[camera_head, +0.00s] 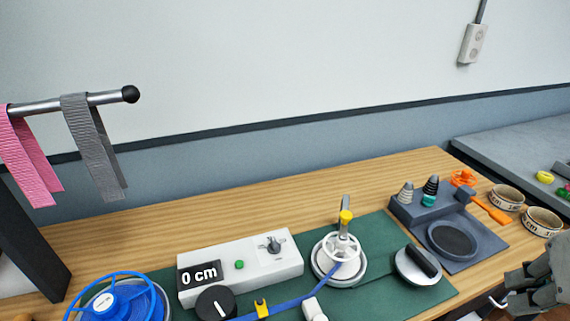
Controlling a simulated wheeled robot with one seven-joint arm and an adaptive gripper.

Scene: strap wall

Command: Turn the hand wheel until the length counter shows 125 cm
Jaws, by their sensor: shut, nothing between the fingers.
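The length counter (199,273) is a black display on a white box, and it reads 0 cm. A white spoked wheel (341,247) with a yellow knob (346,216) stands right of the box and looks like the hand wheel. A blue strap (290,303) runs to it from the left, past a yellow clip (261,308). A blue spoked reel (116,300) is at the lower left, partly cut off. My gripper (511,285) is at the lower right edge, partly out of frame, shut and empty, well away from the white wheel.
The box carries a black dial (215,303), a green button (239,264) and a metal switch (271,245). A round block with a black handle (418,264) and a dark tray (452,238) lie between the white wheel and my gripper. Measuring-tape rolls (507,197) sit behind my gripper.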

